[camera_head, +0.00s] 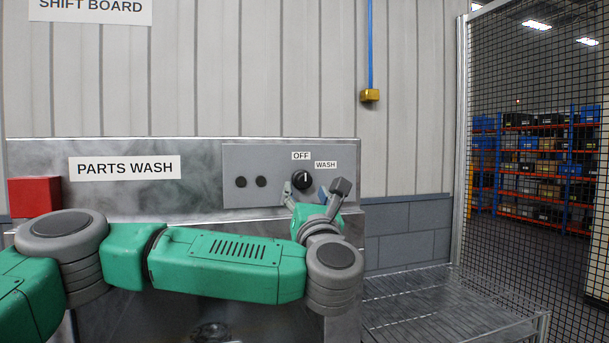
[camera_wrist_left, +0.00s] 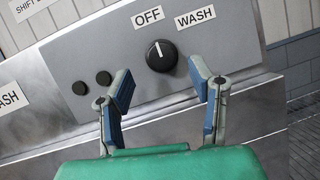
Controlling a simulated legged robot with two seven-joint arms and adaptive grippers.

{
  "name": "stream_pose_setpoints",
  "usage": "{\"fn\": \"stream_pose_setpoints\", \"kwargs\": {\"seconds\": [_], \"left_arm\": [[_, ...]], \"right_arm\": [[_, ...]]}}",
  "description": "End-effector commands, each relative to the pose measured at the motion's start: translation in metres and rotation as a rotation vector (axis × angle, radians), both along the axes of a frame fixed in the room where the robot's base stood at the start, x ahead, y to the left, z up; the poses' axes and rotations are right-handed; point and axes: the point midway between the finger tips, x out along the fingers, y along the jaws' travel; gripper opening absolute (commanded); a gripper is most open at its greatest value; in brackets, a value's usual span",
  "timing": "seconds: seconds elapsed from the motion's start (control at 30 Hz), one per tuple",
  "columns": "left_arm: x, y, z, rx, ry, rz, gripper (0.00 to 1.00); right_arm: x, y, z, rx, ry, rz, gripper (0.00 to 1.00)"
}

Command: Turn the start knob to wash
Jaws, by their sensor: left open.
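The start knob (camera_head: 303,181) is a round black dial with a white pointer line, on the grey control panel (camera_head: 240,165). An OFF label (camera_head: 301,156) is above it and a WASH label (camera_head: 325,165) is up and to its right. In the left wrist view the knob (camera_wrist_left: 161,55) has its line pointing at the OFF label (camera_wrist_left: 148,16); the WASH label (camera_wrist_left: 195,17) is to the right. My left gripper (camera_wrist_left: 160,95) is open and empty, its blue-padded fingers spread below and to either side of the knob, apparently not touching it. My right gripper is not in view.
Two small black buttons (camera_head: 251,182) are left of the knob. The PARTS WASH sign (camera_head: 124,168) and a red box (camera_head: 34,196) are further left. A slatted metal surface (camera_head: 430,300) and a mesh fence (camera_head: 530,150) are to the right.

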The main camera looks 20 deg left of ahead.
Motion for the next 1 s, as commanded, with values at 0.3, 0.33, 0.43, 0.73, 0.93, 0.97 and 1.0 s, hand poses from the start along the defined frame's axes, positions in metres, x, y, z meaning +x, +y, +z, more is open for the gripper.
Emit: {"fn": "stream_pose_setpoints", "kwargs": {"seconds": [0.3,0.33,0.43,0.73,0.93,0.97,1.0], "left_arm": [[0.03,0.012,0.015,0.002,0.0,-0.001,0.49],[0.031,0.013,0.015,0.002,0.0,-0.001,0.49],[0.032,0.014,0.015,0.002,0.0,-0.001,0.49],[0.032,0.015,0.015,0.002,0.0,-0.002,0.14],[0.034,0.015,0.014,0.001,0.001,-0.001,0.0],[0.034,0.015,0.014,0.002,0.001,-0.001,0.0],[0.034,0.015,0.014,0.003,0.003,-0.001,0.0]], "right_arm": [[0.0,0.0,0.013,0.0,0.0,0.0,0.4],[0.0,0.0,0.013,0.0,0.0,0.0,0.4],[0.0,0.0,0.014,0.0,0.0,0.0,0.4],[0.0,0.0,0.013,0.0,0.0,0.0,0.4],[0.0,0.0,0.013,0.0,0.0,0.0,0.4],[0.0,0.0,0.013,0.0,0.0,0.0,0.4],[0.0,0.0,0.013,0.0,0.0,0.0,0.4]]}}
